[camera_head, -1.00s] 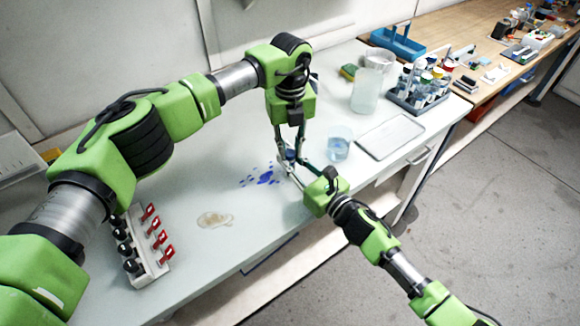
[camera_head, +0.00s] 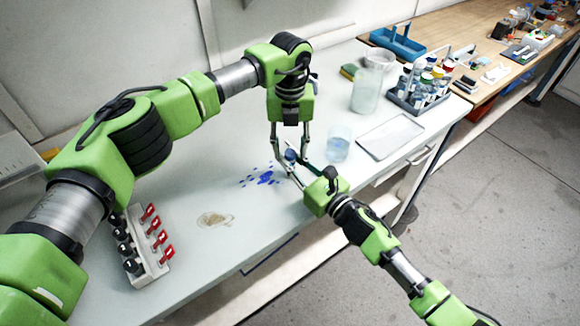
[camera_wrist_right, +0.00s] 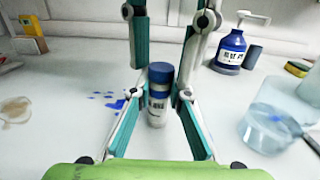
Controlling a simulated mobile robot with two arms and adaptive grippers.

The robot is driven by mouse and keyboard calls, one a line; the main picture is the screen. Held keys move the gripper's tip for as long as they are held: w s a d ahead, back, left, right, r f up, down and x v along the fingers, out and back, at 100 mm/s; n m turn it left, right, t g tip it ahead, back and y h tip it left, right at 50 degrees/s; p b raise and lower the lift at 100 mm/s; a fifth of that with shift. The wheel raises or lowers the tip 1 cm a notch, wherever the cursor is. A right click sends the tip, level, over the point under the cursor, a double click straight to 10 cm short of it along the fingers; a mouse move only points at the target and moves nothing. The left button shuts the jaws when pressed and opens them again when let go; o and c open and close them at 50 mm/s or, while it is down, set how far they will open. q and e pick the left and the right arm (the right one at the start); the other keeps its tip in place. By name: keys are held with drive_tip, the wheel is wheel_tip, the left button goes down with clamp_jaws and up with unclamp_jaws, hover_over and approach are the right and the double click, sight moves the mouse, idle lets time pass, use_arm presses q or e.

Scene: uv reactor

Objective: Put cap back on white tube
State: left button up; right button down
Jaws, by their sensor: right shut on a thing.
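The white tube (camera_wrist_right: 157,112) stands upright in the middle of the right wrist view. The blue cap (camera_wrist_right: 160,75) sits on its top and looks level; it also shows between the grippers in the head view (camera_head: 290,155). My right gripper (camera_wrist_right: 160,97) is shut on the tube, with a finger on each side below the cap. My left gripper (camera_head: 289,150) comes down from above and is open. Its fingers stand on either side of the cap with gaps between. The right fingers partly hide the tube in the head view.
Right of the grippers are a beaker (camera_head: 338,146), a grey tray (camera_head: 391,137), a jar (camera_head: 366,92) and a bottle rack (camera_head: 418,98). A blue pump bottle (camera_wrist_right: 231,50) stands behind. A rack with red-handled items (camera_head: 143,245) is left. Blue spots (camera_head: 262,178) and a brown stain (camera_head: 215,219) mark the table.

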use_arm(q)
wheel_tip(320, 180, up, 4)
drive_tip(key=shift+r, duration=0.2)
drive_tip(key=shift+c, duration=0.2)
drive_tip(key=r+n, duration=0.1)
drive_tip(key=n, duration=0.1)
drive_tip(key=shift+r+n, duration=0.2)
drive_tip(key=shift+n, duration=0.1)
wheel_tip(320, 180, up, 2)
drive_tip(key=n, duration=0.4)
drive_tip(key=shift+f, duration=4)
